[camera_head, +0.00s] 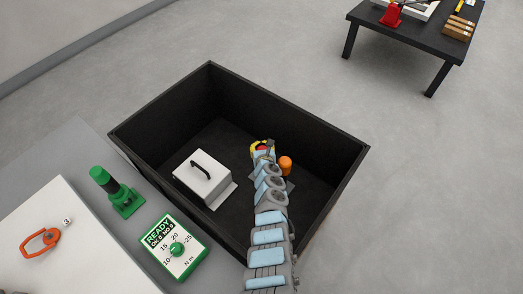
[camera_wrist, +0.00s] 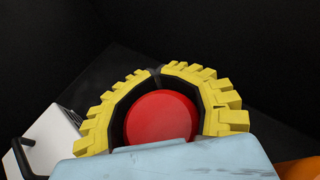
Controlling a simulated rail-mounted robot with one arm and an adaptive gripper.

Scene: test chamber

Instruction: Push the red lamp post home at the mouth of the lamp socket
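The red lamp post shows as a round red top (camera_wrist: 160,117) in the wrist view, ringed by the yellow fingers of my gripper (camera_wrist: 155,75). The fingertips come together beyond it, and dark inner pads lie close around the red. In the head view my gripper (camera_head: 261,143) is down inside the black bin, with a little red (camera_head: 262,149) showing between the fingers. The lower part of the post is hidden by the gripper and arm. I cannot make out the lamp socket or how deep the post sits.
The black bin (camera_head: 137,147) has high walls around my arm. A white box with a black handle (camera_head: 205,178) stands left of my gripper, an orange cylinder (camera_head: 286,164) close on the right. A grey bench with a green READY gauge (camera_head: 174,246) adjoins the bin. A dark table (camera_head: 415,37) stands far right.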

